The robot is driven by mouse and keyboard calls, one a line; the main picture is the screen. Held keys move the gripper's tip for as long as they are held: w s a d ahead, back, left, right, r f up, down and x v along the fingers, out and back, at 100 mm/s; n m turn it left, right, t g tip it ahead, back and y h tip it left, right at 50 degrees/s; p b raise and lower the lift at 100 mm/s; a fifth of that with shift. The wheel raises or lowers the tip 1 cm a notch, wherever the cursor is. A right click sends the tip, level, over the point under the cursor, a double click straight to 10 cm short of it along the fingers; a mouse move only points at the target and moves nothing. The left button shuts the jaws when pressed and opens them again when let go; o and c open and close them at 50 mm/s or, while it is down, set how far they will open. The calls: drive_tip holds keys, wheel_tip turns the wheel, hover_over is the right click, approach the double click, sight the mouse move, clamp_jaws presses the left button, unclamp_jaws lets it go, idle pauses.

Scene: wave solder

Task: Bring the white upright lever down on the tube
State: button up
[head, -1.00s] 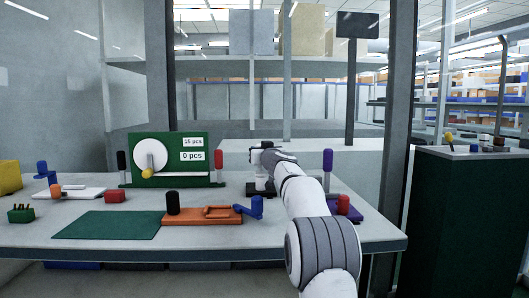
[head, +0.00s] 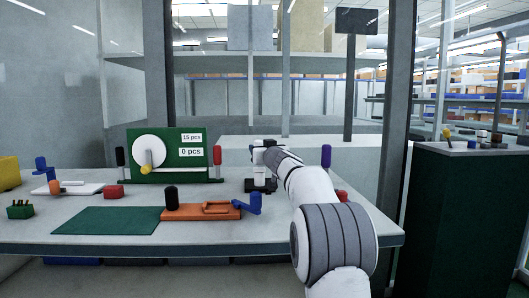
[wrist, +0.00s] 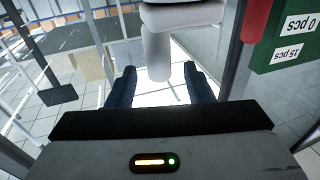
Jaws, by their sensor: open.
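A white upright lever (wrist: 158,58) shows in the wrist view as a rounded white bar, with a broader white part at the top edge. In the head view a white upright part (head: 261,170) stands on a small black base at the back of the table, right of the green board. My gripper (wrist: 160,88) is open, its two dark blue fingers on either side of the lever's end with gaps showing. In the head view my gripper (head: 264,147) is at the top of this white part, largely covering it. I cannot make out the tube.
The green board (head: 194,168) with a white disc stands to the left. An orange fixture (head: 190,213) with a black knob and blue lever is in front. A green mat (head: 108,220) lies front left. A purple post (head: 326,158) stands right, partly behind my arm.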

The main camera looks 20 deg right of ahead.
drive_tip(key=shift+s+f, duration=0.15)
drive_tip(key=shift+s, duration=1.9)
drive_tip(key=s+a+r+n+g+y+p, duration=0.2)
drive_tip(key=s+a+r+y+p, duration=0.2)
drive_tip(key=s+a+r+p, duration=0.45)
drive_tip(key=s+a+g+y+p, duration=0.1)
drive_tip(key=s+a+g+p, duration=0.5)
drive_tip(key=s+a+p, duration=0.6)
drive_tip(key=s+d+m+g+h+p, duration=0.1)
drive_tip(key=s+d+g+h+p, duration=0.1)
drive_tip(key=s+p, duration=0.8)
drive_tip(key=s+d+r+m+g+h+p, duration=0.1)
drive_tip(key=s+d+g+h+p, duration=0.2)
drive_tip(key=s, duration=1.5)
drive_tip(key=d+g+p, duration=0.1)
drive_tip(key=g+p, duration=0.2)
drive_tip(key=p, duration=0.4)
